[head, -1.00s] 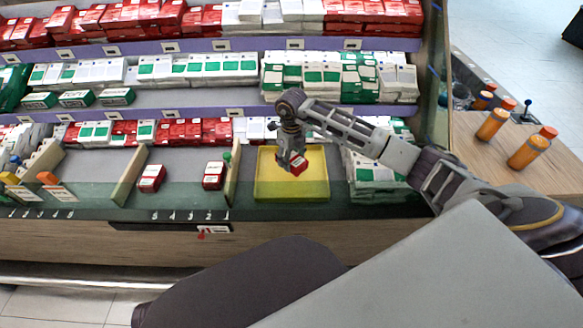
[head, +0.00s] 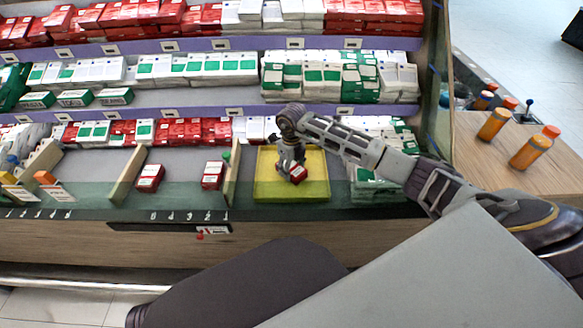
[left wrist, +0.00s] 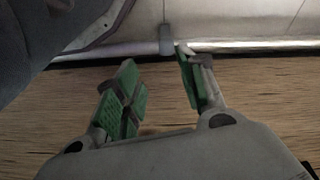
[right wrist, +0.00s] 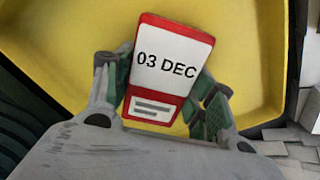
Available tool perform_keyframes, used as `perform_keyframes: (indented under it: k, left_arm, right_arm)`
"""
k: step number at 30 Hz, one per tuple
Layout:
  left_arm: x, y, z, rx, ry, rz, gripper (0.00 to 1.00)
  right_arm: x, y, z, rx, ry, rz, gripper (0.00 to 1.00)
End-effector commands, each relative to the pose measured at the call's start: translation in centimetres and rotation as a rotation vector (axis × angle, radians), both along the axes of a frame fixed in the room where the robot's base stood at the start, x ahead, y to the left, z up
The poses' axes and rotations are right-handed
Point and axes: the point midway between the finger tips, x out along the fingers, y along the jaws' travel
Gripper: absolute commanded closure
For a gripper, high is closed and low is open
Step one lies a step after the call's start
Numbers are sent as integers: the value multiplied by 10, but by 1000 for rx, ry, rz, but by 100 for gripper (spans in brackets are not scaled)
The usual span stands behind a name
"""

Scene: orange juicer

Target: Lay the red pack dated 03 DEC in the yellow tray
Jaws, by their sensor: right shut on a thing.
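The red pack (head: 299,175), with a white label reading 03 DEC, is between the fingers of my right gripper (head: 291,168). In the right wrist view the pack (right wrist: 168,72) shows its label up, with the green finger pads (right wrist: 166,95) on either side. The yellow tray (head: 318,188) is beneath the pack and fills the background of the right wrist view (right wrist: 60,35). I cannot tell whether the pack touches the tray floor. My left gripper (left wrist: 160,95) is open and empty in the left wrist view, facing a wooden surface.
Two other red packs, one (head: 150,178) and another (head: 213,175), stand left of the tray beside a wooden divider (head: 232,172). White and green packs (head: 375,180) stand right of the tray. Stocked shelves rise behind. Orange bottles (head: 535,147) stand on the wooden counter at right.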

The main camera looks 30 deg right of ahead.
Motion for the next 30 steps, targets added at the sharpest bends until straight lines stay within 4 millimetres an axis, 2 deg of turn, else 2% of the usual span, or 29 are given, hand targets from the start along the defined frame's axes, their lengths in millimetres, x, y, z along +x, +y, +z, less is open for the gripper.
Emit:
perform_keyframes:
  k: [1, 2, 6, 21, 30]
  left_arm:
    - [0, 0, -1, 0, -1, 0, 60]
    - [0, 0, 0, 0, -2, 0, 60]
    - [1, 0, 1, -1, -4, -1, 60]
    - [1, 0, 3, 0, -5, 0, 60]
    - [-1, 2, -6, 9, 12, -1, 60]
  right_arm:
    - [0, 0, -1, 0, 0, 0, 74]
    - [0, 0, -1, 0, 0, 0, 42]
    - [0, 0, -1, 0, 0, 0, 24]
    - [0, 0, 2, 0, 0, 0, 23]
    - [1, -1, 32, -1, -1, 0, 23]
